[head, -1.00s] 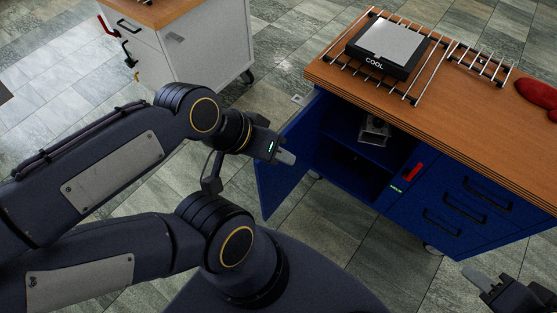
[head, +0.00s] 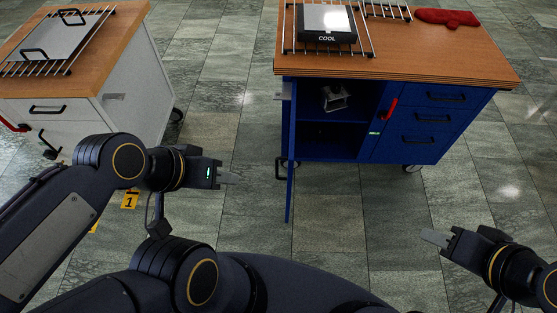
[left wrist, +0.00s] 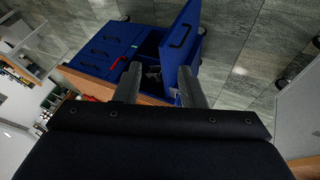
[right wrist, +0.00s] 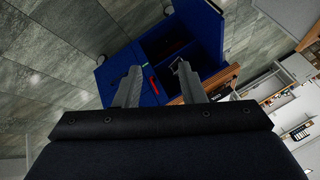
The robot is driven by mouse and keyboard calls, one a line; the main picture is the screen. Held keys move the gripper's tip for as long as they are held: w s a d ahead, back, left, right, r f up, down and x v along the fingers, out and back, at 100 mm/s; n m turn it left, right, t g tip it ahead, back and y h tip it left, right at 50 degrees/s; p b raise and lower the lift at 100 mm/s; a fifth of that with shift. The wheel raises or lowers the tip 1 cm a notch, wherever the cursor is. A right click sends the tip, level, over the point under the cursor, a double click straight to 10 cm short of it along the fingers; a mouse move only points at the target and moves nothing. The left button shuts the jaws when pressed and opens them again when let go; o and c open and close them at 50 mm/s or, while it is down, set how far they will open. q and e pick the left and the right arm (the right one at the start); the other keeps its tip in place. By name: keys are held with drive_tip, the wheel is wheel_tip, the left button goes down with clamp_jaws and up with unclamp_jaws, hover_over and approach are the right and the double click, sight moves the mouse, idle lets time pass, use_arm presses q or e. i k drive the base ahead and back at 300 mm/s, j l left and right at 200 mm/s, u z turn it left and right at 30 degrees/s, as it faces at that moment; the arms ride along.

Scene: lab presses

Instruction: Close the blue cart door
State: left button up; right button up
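The blue cart (head: 418,152) has a wooden top and stands right of centre in the head view. Its blue door (head: 290,160) stands open at the cart's left side, seen nearly edge-on and pointing towards me. A dark handle (head: 280,169) is on the door's left face. The left wrist view shows the door (left wrist: 182,50) and its handle too. My left gripper (head: 230,178) is open and empty, left of the door and apart from it. My right gripper (head: 433,238) is open and empty over the floor in front of the cart's right part.
A red latch handle (head: 389,108) is beside the open compartment, which holds a small metal object (head: 335,98). A white cart (head: 130,95) stands at the left. A black device (head: 327,24) and a red mitt (head: 447,17) lie on the blue cart. Floor between the carts is clear.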

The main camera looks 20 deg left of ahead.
sight(291, 158)
drive_tip(key=i+j+z, duration=0.15)
drive_tip(key=j, duration=0.3)
drive_tip(key=j+z, duration=0.15)
drive_tip(key=j, duration=0.3)
drive_tip(key=i+j+z, duration=0.15)
drive_tip(key=j, duration=0.35)
drive_tip(key=j+u, duration=0.15)
drive_tip(key=k+u, duration=0.15)
